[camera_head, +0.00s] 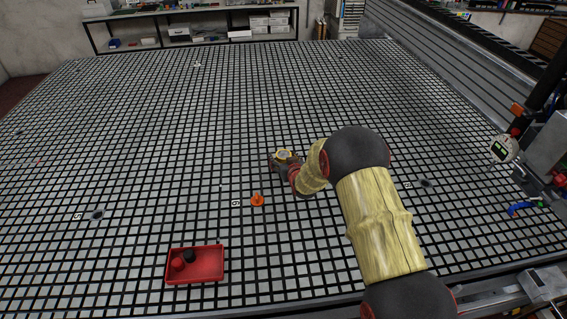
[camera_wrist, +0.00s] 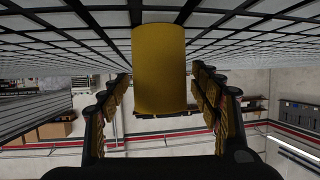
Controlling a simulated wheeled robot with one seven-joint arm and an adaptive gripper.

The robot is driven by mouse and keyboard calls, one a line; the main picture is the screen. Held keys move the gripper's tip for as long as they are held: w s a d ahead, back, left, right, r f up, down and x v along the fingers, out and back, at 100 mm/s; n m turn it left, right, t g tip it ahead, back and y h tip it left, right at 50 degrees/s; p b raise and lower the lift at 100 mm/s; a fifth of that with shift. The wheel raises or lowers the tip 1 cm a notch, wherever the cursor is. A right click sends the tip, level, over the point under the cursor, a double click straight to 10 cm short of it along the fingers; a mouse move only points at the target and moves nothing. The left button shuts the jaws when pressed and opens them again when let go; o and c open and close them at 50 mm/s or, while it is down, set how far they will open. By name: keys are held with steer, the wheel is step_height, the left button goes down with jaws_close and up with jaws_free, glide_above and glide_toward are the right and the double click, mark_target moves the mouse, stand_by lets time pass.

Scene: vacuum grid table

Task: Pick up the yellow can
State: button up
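The yellow can (camera_wrist: 158,68) is in the middle of the wrist view, with the grid surface inverted at the top. My gripper (camera_wrist: 160,76) is open, one finger on each side of the can, with a narrow gap showing on both sides. In the head view the can (camera_head: 284,154) shows a pale round top near the middle of the table. My gripper (camera_head: 280,162) is low over the grid there and hides much of the can's side.
A small orange object (camera_head: 257,200) stands left of and nearer than my gripper. The grid table (camera_head: 130,150) is largely clear to the left.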

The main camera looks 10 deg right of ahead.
steer(key=c, duration=1.2)
steer(key=shift+c, duration=0.4)
steer(key=shift+r, duration=0.1)
